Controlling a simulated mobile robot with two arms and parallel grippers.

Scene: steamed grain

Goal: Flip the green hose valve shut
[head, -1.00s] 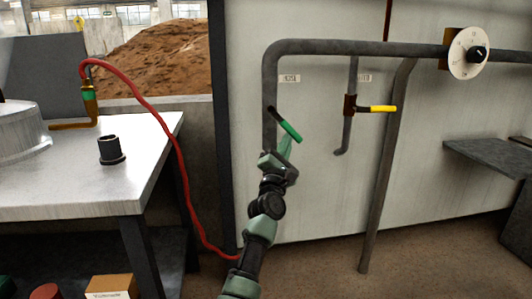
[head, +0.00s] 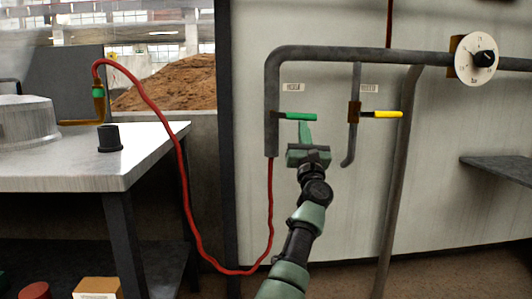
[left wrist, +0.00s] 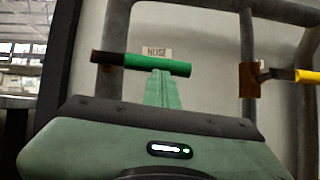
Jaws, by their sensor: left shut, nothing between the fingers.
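The green hose valve handle (head: 298,116) points horizontally to the right from the grey down pipe (head: 271,135), crosswise to it. In the left wrist view the green handle (left wrist: 157,65) runs level under a small label reading HOSE (left wrist: 157,53). My left gripper (head: 304,126) is shut and empty, its green fingers just below the handle. In the left wrist view the fingertips (left wrist: 162,75) reach up to the handle's lower edge; whether they touch it is unclear. My right gripper is out of view.
A yellow-handled valve (head: 385,114) sits close by on the right, its handle level. A round dial (head: 475,58) is at the upper right. The red hose (head: 182,175) runs from the table (head: 80,170) to the pipe's lower end. A shelf (head: 500,168) juts out at right.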

